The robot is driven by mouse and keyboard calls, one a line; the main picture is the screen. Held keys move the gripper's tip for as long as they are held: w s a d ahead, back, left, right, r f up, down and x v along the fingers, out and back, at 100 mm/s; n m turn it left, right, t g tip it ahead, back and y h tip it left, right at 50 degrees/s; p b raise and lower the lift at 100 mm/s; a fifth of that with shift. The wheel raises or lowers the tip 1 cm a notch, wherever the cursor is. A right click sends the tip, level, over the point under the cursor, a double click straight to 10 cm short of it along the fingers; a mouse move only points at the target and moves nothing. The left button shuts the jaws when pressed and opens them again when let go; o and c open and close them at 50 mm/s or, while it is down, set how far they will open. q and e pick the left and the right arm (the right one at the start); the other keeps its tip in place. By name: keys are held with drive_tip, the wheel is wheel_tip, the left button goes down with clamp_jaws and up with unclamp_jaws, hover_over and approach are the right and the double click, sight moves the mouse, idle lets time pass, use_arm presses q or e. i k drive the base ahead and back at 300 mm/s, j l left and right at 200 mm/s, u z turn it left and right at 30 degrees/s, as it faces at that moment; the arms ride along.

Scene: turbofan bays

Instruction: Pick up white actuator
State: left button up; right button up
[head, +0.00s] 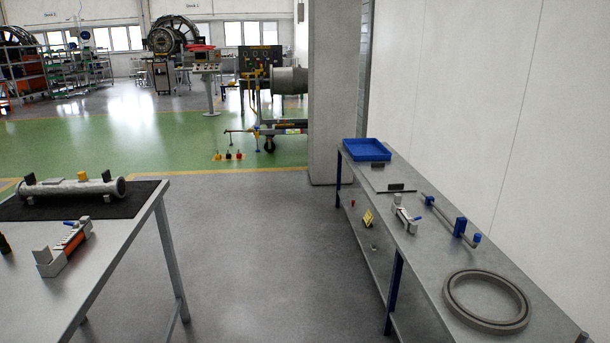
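A small white and grey part with a blue piece on top (406,214) lies on the right bench and looks like a white actuator. Another white block-like part with an orange side and a blue piece (62,250) lies on the left table. I cannot tell for sure which one is the white actuator. Neither of my grippers shows in the head view.
The right bench (425,262) also holds a blue tray (367,149), a blue-ended rod (443,212) and a large grey ring (486,301). A grey tube (72,190) lies on a black mat (130,197) on the left table. Grey floor (265,240) between them is clear.

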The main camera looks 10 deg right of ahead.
sight(396, 204)
drive_tip(key=i, duration=1.4)
drive_tip(key=i+z, duration=0.2)
drive_tip(key=i, duration=0.2)
drive_tip(key=i+j+z, duration=0.2)
drive_tip(key=i, duration=0.15)
drive_tip(key=i+j+z, duration=0.2)
drive_tip(key=i, duration=0.2)
drive_tip(key=i+z, duration=0.3)
drive_tip(key=z, duration=0.15)
drive_tip(key=i+j+z, duration=0.2)
drive_tip(key=z, duration=0.2)
drive_tip(key=i+j+z, duration=0.25)
drive_tip(key=z, duration=0.2)
drive_tip(key=i+j+z, duration=0.3)
drive_tip(key=z, duration=0.15)
